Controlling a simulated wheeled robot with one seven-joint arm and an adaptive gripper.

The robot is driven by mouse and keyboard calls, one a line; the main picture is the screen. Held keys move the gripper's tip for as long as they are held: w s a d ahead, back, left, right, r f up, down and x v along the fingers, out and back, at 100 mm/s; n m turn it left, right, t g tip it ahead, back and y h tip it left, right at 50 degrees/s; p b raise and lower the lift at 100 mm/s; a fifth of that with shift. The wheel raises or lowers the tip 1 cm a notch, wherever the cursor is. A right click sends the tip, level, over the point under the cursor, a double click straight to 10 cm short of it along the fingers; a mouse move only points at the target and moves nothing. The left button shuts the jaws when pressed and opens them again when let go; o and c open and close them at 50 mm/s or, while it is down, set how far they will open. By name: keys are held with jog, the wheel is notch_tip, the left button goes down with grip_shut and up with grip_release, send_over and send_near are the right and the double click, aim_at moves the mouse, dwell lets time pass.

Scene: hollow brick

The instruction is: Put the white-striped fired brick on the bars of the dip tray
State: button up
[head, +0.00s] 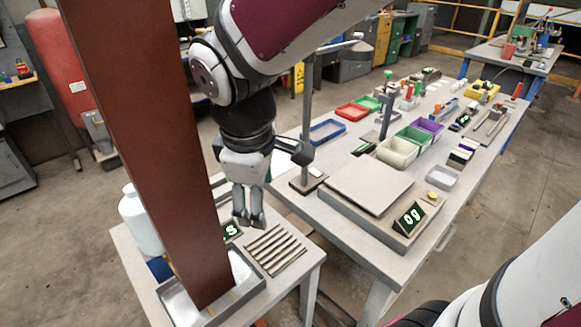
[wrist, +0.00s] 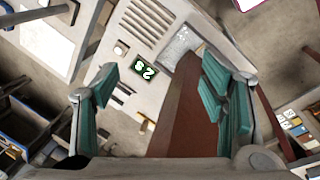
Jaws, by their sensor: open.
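I cannot make out a white-striped fired brick in either view. A shallow metal tray (head: 249,277), probably the dip tray, sits at the front of the near table; it also shows in the wrist view (wrist: 184,45). A tall, plain reddish-brown post-like block (head: 145,130) reaches down into it and hides much of its inside. In the wrist view the block (wrist: 185,115) runs beside the right finger; I cannot tell whether they touch. My gripper (head: 248,222) points down above the near table, behind the block. Its teal-padded fingers (wrist: 158,82) are apart, with nothing visibly held.
A slatted rack (head: 275,249) lies right of the tray, beside a small green-digit display (head: 231,230). A white bottle (head: 140,222) stands at left. The long table holds a scale (head: 370,187), a lamp-like stand (head: 308,150) and coloured bins (head: 413,138).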

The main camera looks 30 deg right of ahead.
jog(key=s+d+r+m+t, duration=0.1)
jog(key=s+d+r+m, duration=0.2)
jog(key=s+m, duration=0.2)
jog(key=s+d+r+m+t+y, duration=0.1)
jog(key=s+d+r+m, duration=0.1)
jog(key=s+m, duration=0.3)
jog(key=shift+s+d+r, duration=0.4)
jog(key=shift+s+r, duration=0.1)
jog(key=shift+r, duration=0.05)
